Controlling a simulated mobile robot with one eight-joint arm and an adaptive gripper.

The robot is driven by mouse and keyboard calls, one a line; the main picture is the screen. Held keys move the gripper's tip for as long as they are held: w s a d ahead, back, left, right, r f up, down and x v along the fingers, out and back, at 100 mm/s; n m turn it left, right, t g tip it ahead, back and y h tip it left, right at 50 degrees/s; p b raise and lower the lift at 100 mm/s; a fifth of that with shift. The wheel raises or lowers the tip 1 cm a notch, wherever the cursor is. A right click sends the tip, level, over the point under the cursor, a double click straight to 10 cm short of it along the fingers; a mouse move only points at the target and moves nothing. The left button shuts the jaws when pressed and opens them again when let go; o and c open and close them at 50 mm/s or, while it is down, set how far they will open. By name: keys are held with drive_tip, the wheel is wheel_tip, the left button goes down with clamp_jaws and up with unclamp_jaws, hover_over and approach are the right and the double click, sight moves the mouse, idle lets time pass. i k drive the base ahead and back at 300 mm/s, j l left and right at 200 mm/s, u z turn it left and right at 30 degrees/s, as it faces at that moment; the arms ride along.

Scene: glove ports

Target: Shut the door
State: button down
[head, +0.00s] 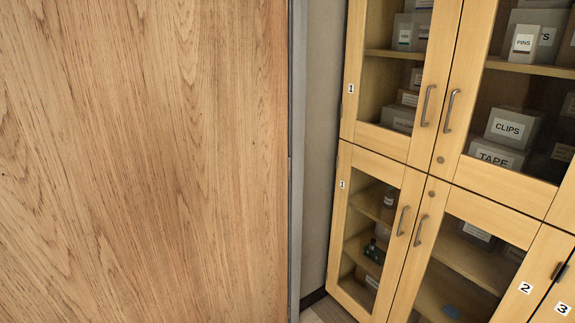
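A large wood-grain door panel (140,160) fills the left half of the head view, very close to the camera. Its right edge runs nearly vertical beside a grey metal strip (297,150). No handle or latch shows on the visible part of it. I cannot tell how far open it stands. My gripper is not in view.
A light wood cabinet with glass doors (420,150) stands at the right, holding labelled boxes such as the CLIPS box (513,128). Its doors look shut. A narrow beige wall (322,130) and a small patch of floor (325,310) lie between panel and cabinet.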

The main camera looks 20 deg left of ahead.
sight(146, 164)
drive_tip(key=u, duration=1.85)
